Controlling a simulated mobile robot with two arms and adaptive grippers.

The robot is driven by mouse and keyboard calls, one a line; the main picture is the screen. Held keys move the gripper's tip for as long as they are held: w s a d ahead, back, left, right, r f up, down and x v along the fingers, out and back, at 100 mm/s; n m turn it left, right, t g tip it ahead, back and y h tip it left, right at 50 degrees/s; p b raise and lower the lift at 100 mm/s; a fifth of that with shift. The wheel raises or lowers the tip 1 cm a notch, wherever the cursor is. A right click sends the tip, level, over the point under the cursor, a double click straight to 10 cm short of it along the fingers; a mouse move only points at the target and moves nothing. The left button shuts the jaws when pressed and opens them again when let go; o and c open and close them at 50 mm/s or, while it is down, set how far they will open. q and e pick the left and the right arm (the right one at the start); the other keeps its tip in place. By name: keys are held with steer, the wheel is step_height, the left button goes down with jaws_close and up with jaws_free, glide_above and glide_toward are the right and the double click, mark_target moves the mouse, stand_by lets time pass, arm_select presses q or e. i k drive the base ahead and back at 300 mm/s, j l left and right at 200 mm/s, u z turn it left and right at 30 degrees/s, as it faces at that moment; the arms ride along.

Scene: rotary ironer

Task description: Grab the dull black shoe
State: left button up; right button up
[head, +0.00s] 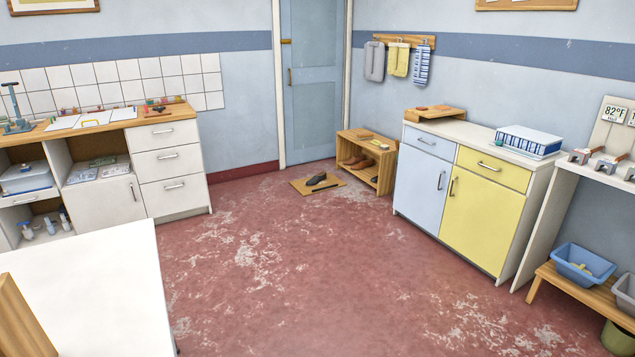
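A small black shoe (316,180) lies on a flat tan mat (300,190) on the floor, near the blue door at the back. A thin dark strip (325,189) lies on the mat just in front of it. A low wooden shoe rack (385,172) stands to the right of the mat. Brown shoes (357,162) rest on its upper shelf, and something dark, too small to tell, is on its lower shelf. Neither of my grippers shows in the head view.
A white table (90,285) fills the near left. A drawer cabinet (170,165) stands at the back left, and a blue and yellow cabinet (485,215) at the right. A wooden bench (590,290) holds a blue basin (583,265). The red floor (300,265) between is clear.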

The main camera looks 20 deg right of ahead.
mark_target(316, 179)
steer(key=i+l+z, duration=0.15)
steer(key=i+z, duration=0.25)
steer(key=i, duration=0.35)
steer(key=i+z, duration=0.15)
steer(key=i, duration=4.7)
